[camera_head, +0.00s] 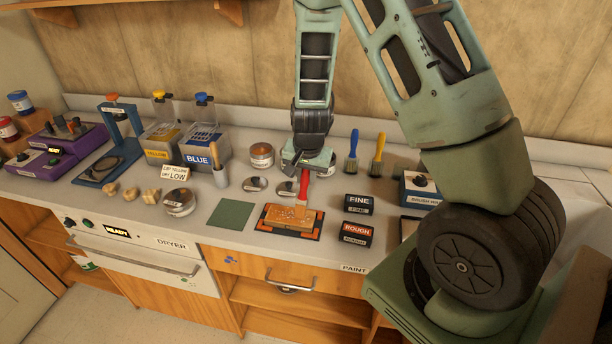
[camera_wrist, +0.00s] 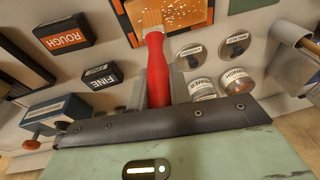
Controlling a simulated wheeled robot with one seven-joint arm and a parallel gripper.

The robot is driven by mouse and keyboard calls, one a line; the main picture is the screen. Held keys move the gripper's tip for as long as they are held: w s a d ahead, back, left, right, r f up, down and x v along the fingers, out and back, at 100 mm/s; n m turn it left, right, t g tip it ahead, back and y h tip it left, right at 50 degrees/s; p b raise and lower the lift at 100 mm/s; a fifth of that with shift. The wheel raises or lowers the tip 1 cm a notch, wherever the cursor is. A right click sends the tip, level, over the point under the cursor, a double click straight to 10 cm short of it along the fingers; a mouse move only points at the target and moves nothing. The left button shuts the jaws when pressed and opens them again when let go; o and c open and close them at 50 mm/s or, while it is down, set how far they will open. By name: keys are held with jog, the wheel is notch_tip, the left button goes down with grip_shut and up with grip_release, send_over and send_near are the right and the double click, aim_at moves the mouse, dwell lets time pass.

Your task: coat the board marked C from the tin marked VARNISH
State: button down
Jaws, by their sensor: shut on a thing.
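My gripper (camera_head: 304,170) is shut on the red handle of a brush (camera_wrist: 157,72) and holds it bristles down. The bristles meet or hover just above a wooden board (camera_head: 287,218); contact is hard to judge. White specks or glints dot the board, which also shows at the top of the wrist view (camera_wrist: 190,14). It lies on a black mat with orange corners (camera_head: 268,227). No letter C is readable on it. Behind it stand an open tin (camera_head: 261,155) and round lids (camera_head: 255,184), (camera_head: 286,186).
FINE (camera_head: 357,204) and ROUGH (camera_head: 355,234) blocks sit right of the board. Blue (camera_head: 351,154) and yellow (camera_head: 377,155) brushes stand behind them. A green square (camera_head: 230,213) lies left, near a round tin (camera_head: 180,202). A DRYER (camera_head: 145,258) is under the counter.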

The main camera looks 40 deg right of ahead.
jog(key=shift+s+d+f, duration=0.1)
jog(key=shift+s, duration=0.05)
jog(key=shift+f+b, duration=0.4)
jog(key=shift+b, duration=0.1)
dwell(0.4)
